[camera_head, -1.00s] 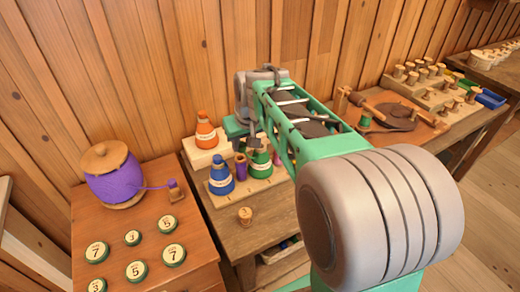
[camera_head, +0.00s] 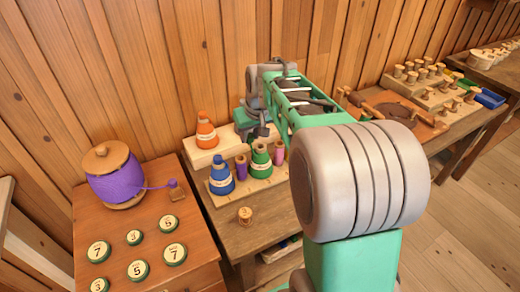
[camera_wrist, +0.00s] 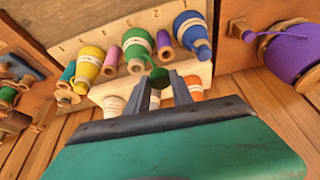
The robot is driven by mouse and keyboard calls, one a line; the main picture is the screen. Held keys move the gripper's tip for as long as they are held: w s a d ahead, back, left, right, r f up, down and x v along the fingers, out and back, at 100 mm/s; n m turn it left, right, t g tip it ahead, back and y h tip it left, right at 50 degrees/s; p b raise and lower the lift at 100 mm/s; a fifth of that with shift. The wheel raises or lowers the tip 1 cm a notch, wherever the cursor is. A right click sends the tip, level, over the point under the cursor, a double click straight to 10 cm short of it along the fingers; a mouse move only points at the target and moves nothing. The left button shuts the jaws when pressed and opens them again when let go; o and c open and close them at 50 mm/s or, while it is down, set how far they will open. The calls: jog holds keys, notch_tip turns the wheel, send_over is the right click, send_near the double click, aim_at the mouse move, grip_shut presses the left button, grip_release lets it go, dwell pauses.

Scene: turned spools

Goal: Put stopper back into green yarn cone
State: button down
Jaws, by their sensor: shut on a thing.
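The green yarn cone (camera_head: 260,162) stands on a pale wooden rack (camera_head: 232,200) between a purple spool and a pink spool; it also shows in the wrist view (camera_wrist: 137,48). My gripper (camera_wrist: 160,90) is shut on a small green stopper (camera_wrist: 160,77), held between the fingertips. In the wrist view the stopper appears just beside the green cone and apart from it; the height gap is hard to judge. In the head view my gripper (camera_head: 262,130) is above and behind the cone, and the stopper cannot be made out there.
A blue cone (camera_head: 221,175) stands left on the rack, and an orange cone (camera_head: 206,130) on a raised block behind. A yellow cone (camera_wrist: 89,64) shows in the wrist view. A large purple yarn spool (camera_head: 115,178) is further left.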

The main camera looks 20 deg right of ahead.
jog(key=w+d+p, duration=0.2)
jog(key=w+d, duration=0.3)
jog(key=d, duration=0.1)
dwell(1.2)
jog(key=shift+s+d, duration=0.1)
jog(key=shift+f+b, duration=2.95)
jog(key=shift+f, duration=1.5)
jog(key=c, duration=0.6)
grip_release()
jog(key=shift+r, duration=0.15)
jog(key=shift+c, duration=0.2)
notch_tip(320, 180, up, 9)
jog(key=p, duration=0.6)
